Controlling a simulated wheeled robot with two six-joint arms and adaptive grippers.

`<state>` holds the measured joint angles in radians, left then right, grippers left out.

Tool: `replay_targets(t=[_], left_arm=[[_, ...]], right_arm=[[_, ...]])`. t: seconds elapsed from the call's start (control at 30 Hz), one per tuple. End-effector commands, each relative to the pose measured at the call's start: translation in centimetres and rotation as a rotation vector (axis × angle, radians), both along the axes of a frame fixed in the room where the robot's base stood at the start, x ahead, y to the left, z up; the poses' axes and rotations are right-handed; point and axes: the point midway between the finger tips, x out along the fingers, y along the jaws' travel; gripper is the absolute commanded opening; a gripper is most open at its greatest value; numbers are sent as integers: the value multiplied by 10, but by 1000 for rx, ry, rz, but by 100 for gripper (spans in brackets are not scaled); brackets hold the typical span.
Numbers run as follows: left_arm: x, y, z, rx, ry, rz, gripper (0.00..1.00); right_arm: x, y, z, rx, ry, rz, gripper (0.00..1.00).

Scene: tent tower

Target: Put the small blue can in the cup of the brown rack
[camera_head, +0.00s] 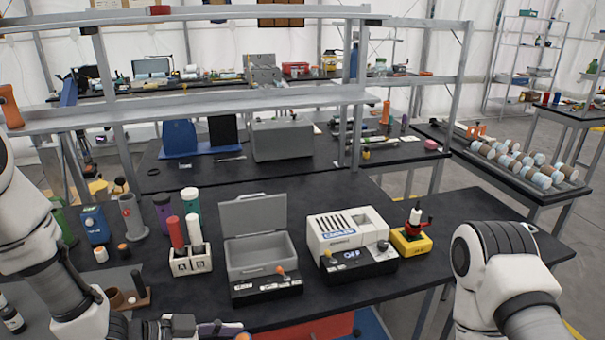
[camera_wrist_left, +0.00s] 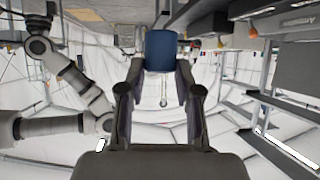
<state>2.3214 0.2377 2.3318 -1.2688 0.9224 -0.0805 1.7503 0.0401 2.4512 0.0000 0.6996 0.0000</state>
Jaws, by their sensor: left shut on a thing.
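The small blue can (camera_wrist_left: 162,48) is between the fingertips of my left gripper (camera_wrist_left: 158,72) in the left wrist view, with a finger against each side. My left gripper is shut on it. In the head view this gripper (camera_head: 222,328) is at the bottom edge, low in front of the table, and I cannot make out the can there. The brown rack (camera_head: 138,301) stands on the table at the lower left, with a brown cup (camera_head: 115,297) and a dark upright post. The gripper is to the right of the rack and nearer to me. My right gripper is out of view.
Behind the rack stand small jars (camera_head: 101,254), a blue box (camera_head: 95,225) and a grey cylinder (camera_head: 132,216). A white A/B holder (camera_head: 191,262) with red and white tubes and an open grey box (camera_head: 253,256) stand to the right.

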Motion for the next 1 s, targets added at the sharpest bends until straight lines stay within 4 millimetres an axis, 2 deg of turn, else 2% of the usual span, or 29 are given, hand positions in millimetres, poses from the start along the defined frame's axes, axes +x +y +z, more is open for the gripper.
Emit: replay_targets(t=[0.1,0.23,0.57,0.67,0.8,0.9,1.0], left_arm=[[-3,-8,-22,3,5,9,10],[4,-13,-37,2,3,82,10],[39,-8,-66,-1,0,417,10],[57,3,-69,-5,-4,603,10],[84,35,-56,-15,-7,900,10],[94,60,-46,-20,-4,1058,10],[98,71,-40,-21,-2,1132,10]], right_arm=[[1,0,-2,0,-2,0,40],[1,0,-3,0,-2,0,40],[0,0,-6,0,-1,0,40],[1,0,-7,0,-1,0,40],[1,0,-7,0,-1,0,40],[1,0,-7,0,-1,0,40],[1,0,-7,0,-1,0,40]])
